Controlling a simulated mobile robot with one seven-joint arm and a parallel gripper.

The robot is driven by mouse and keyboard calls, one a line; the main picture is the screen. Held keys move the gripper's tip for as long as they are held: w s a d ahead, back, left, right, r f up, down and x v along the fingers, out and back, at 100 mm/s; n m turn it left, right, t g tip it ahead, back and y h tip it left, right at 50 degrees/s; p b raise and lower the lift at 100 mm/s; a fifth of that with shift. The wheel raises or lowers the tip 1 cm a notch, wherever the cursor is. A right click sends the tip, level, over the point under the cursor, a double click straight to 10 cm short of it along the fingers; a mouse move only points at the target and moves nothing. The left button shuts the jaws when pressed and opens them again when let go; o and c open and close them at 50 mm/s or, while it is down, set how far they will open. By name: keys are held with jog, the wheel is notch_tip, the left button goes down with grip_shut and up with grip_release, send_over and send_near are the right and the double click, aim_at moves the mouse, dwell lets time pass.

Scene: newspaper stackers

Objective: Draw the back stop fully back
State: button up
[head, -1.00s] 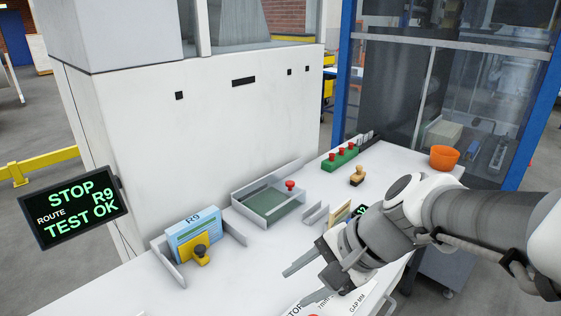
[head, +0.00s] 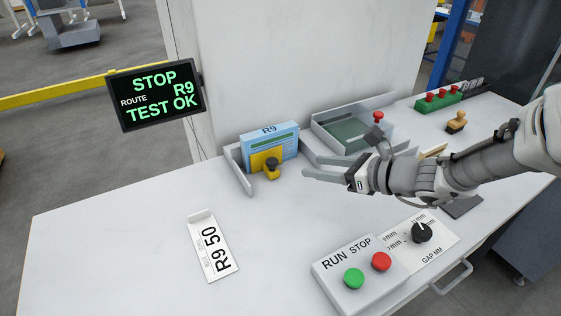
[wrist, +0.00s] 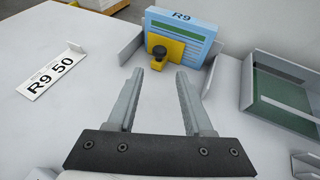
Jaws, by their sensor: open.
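The yellow plate with a dark round knob (head: 272,166), which looks like the back stop, stands against the front of a blue bundle marked R9 (head: 268,139). The bundle sits between low grey side walls (head: 241,178). My gripper (head: 308,166) is open and empty, just right of the knob in the head view and apart from it. In the wrist view my gripper (wrist: 159,75) points at the yellow plate and knob (wrist: 160,55), which show just beyond the fingertips. The blue bundle (wrist: 181,32) stands behind the plate. The plate's base is partly hidden in the head view.
A grey tray with a green floor (head: 321,137) and a red knob (head: 378,117) stand to the right. A white label R9 50 (head: 212,247), a RUN/STOP box (head: 340,270) and a gap dial (head: 421,232) lie in front. A screen (head: 157,96) reads STOP, ROUTE R9, TEST OK.

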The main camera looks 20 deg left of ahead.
aim_at(273, 161)
jog(key=b+x, duration=0.2)
jog(key=x, duration=1)
jog(key=shift+a+f, duration=0.2)
jog(key=shift+a, duration=0.15)
grip_shut()
dwell(0.7)
